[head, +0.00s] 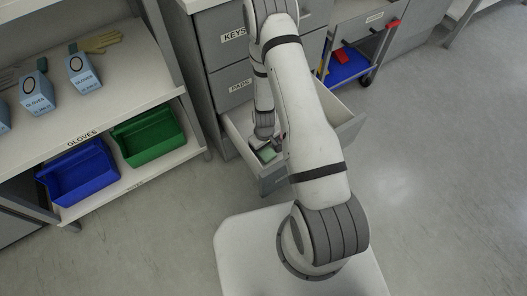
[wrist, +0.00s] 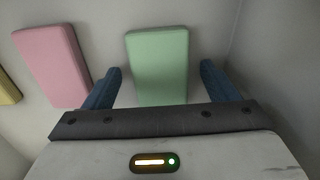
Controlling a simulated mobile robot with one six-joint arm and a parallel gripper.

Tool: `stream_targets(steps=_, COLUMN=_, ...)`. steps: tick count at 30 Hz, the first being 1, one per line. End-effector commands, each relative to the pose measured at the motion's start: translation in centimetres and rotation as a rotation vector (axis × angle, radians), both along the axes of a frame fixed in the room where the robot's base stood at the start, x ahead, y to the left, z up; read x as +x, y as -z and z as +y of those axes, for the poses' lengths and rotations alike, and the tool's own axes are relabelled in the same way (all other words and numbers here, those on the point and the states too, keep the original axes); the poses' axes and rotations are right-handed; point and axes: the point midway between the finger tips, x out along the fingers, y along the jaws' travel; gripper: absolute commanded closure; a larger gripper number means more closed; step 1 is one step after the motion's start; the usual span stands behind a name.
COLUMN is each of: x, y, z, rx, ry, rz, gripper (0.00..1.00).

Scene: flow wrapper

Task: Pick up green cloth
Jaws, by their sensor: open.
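The green cloth (wrist: 158,62) is a flat pale green block lying on the grey drawer floor, in the middle of the wrist view. My gripper (wrist: 160,80) is open, with one blue finger on each side of the green cloth's near part. I cannot tell how high the fingertips are above the drawer floor. In the head view a bit of the green cloth (head: 268,154) shows in the open drawer beside my wrist. My arm hides most of the drawer's inside there.
A pink cloth (wrist: 52,65) lies left of the green one, and a yellow one (wrist: 8,88) is at the left edge. The open drawer's front (head: 276,180) and walls surround them. A shelf with a green bin (head: 148,137) and blue bin (head: 80,174) stands left.

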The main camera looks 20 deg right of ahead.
Motion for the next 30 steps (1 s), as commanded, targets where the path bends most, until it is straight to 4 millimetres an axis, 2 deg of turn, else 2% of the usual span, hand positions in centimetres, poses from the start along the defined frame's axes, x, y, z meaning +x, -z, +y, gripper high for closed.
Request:
stream_targets(steps=2, x=0.0, y=0.0, z=0.0, rx=0.000, ry=0.000, rz=0.000, gripper=0.24)
stream_targets(steps=18, x=0.0, y=0.0, z=0.0, rx=0.000, ry=0.000, rz=0.000, gripper=0.68)
stream_targets(steps=25, x=0.0, y=-0.1, z=0.0, rx=0.000, ry=0.000, rz=0.000, gripper=0.68)
stream_targets(steps=30, x=0.0, y=-1.6, z=0.0, rx=0.000, ry=-0.001, rz=0.000, gripper=0.68)
